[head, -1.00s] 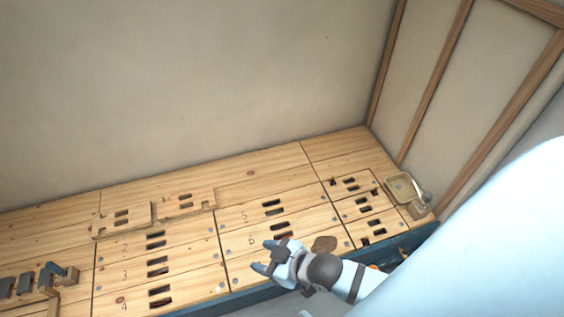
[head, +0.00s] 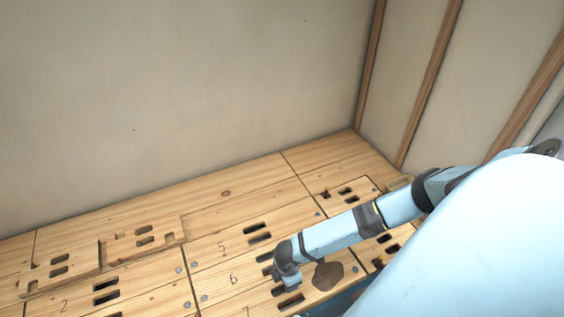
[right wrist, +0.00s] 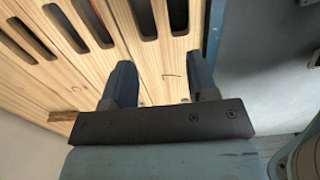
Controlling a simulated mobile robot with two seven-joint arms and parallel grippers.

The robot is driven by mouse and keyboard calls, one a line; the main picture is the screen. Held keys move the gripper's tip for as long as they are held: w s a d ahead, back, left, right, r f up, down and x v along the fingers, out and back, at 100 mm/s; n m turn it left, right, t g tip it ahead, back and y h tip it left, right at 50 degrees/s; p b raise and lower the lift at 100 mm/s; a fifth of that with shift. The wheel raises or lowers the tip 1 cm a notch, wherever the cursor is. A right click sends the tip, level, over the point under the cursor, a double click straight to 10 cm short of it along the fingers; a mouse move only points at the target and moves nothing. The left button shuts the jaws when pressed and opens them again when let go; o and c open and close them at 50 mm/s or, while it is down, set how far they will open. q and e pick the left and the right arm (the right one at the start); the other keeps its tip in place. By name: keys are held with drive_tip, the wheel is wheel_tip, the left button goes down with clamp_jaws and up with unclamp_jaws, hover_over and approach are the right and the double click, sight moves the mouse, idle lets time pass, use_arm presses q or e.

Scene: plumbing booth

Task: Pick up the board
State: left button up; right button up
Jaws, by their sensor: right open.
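Several light wooden boards with paired dark slots cover the bench, marked with numbers. Board 5 (head: 238,240), board 6 (head: 215,285) and a board marked 7 (head: 247,311) lie in a row in the head view; I cannot tell which one the task means. My right gripper (head: 286,274) is over the boards near 6 and 7, its fingers mostly hidden by the wrist. In the right wrist view my right gripper (right wrist: 160,85) is open and empty, its fingers on either side of the board marked 7 (right wrist: 172,78). Contact cannot be told. My left gripper is not in view.
Notched slotted boards (head: 145,228) sit raised at the left. A smaller slotted board (head: 335,183) lies at the right. A brown oval patch (head: 327,276) is beside my gripper. A plain wall (head: 180,100) stands behind; a framed wall (head: 400,110) closes the right side.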

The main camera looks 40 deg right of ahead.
drive_tip(key=b, duration=0.3)
hover_over(288, 295)
drive_tip(key=f, duration=0.8)
drive_tip(key=shift+a, duration=0.2)
drive_tip(key=shift+f+b, duration=0.5)
drive_tip(key=shift+b, duration=0.1)
wheel_tip(288, 295, down, 4)
drive_tip(key=b, duration=0.2)
drive_tip(key=shift+d+r+b, duration=0.15)
drive_tip(key=shift+b, duration=0.2)
drive_tip(key=shift+f, duration=0.3)
drive_tip(key=shift+r, duration=0.1)
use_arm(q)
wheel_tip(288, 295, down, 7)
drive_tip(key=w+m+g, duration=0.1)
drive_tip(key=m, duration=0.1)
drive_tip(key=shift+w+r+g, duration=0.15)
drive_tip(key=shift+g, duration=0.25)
use_arm(e)
clamp_jaws()
